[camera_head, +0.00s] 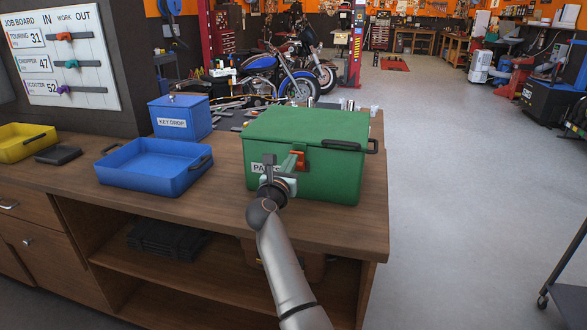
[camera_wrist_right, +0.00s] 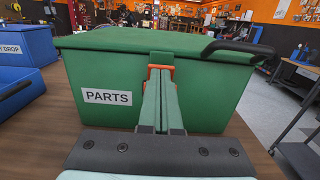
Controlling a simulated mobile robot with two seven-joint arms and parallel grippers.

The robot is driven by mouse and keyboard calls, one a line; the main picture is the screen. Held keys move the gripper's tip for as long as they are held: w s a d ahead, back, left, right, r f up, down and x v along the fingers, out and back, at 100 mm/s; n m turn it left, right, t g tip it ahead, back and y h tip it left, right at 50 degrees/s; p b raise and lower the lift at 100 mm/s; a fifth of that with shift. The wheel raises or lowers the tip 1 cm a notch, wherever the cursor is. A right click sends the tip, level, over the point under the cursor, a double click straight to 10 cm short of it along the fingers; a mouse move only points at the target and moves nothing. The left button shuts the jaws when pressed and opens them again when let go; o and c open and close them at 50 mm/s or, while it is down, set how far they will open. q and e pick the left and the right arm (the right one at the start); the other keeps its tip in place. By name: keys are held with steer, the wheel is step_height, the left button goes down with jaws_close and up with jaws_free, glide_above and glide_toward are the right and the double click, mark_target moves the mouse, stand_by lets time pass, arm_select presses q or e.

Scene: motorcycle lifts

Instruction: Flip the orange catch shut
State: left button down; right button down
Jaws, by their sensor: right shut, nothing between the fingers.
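The orange catch (camera_head: 299,160) is on the front face of the green parts box (camera_head: 330,185), just under the lid edge. The box stands on the wooden bench with its lid down. In the right wrist view the orange catch (camera_wrist_right: 159,67) shows around and behind my fingertips, partly hidden by them. My right gripper (camera_head: 280,163) is shut and empty, with its fingers in front of the catch; I cannot tell whether they touch it. The fingers (camera_wrist_right: 161,90) stand side by side in the right wrist view. My left gripper is not in view.
A blue tray (camera_head: 150,184) sits left of the box, with a blue key drop box (camera_head: 180,118) behind it. A yellow tray (camera_head: 22,143) and a dark flat item (camera_head: 58,155) lie further left. The bench's right edge is close to the green box.

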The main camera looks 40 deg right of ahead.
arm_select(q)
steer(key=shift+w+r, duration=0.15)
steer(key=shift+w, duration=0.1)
arm_select(e)
steer(key=shift+w+d+r, duration=0.25)
steer(key=shift+d+r, duration=0.15)
steer(key=shift+r, duration=0.15)
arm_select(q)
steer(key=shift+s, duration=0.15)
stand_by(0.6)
